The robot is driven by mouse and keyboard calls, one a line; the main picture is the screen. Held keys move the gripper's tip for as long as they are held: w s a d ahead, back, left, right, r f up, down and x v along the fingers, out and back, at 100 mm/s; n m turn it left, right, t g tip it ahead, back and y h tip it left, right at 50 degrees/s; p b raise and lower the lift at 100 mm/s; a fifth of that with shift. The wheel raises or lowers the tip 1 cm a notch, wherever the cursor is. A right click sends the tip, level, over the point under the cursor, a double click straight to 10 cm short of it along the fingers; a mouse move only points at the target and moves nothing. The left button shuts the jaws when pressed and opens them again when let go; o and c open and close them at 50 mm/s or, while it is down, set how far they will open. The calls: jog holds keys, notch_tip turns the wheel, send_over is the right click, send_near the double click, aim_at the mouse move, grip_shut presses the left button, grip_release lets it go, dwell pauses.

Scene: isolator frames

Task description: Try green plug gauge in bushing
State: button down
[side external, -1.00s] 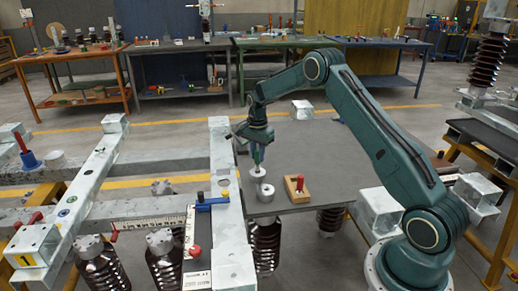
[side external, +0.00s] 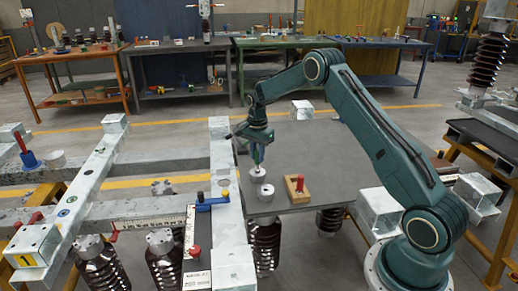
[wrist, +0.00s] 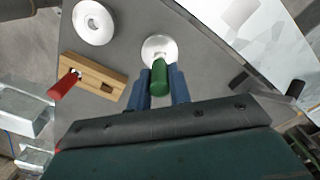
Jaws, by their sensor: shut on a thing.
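My gripper (wrist: 160,88) is shut on the green plug gauge (wrist: 160,78), its blue fingers on either side of the green handle. In the side view my gripper (side external: 257,150) points down, with the gauge's pale lower end just below it. A pale round bushing (wrist: 147,47) lies directly under the gauge; it shows in the side view (side external: 258,175) too. The gauge's pale end meets the middle of the bushing. I cannot tell how far, if at all, it is inside the bore. A second round bushing (wrist: 94,12) stands apart; it also shows in the side view (side external: 265,194).
A wooden holder (wrist: 97,75) with a red-handled gauge (wrist: 62,86) stands beside the bushings on the grey plate (side external: 330,150). The plate behind is mostly clear.

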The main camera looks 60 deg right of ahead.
jog(key=shift+f, duration=1.2)
dwell(0.8)
jog(key=shift+r, duration=0.2)
dwell(1.0)
jog(key=shift+r, duration=3.55)
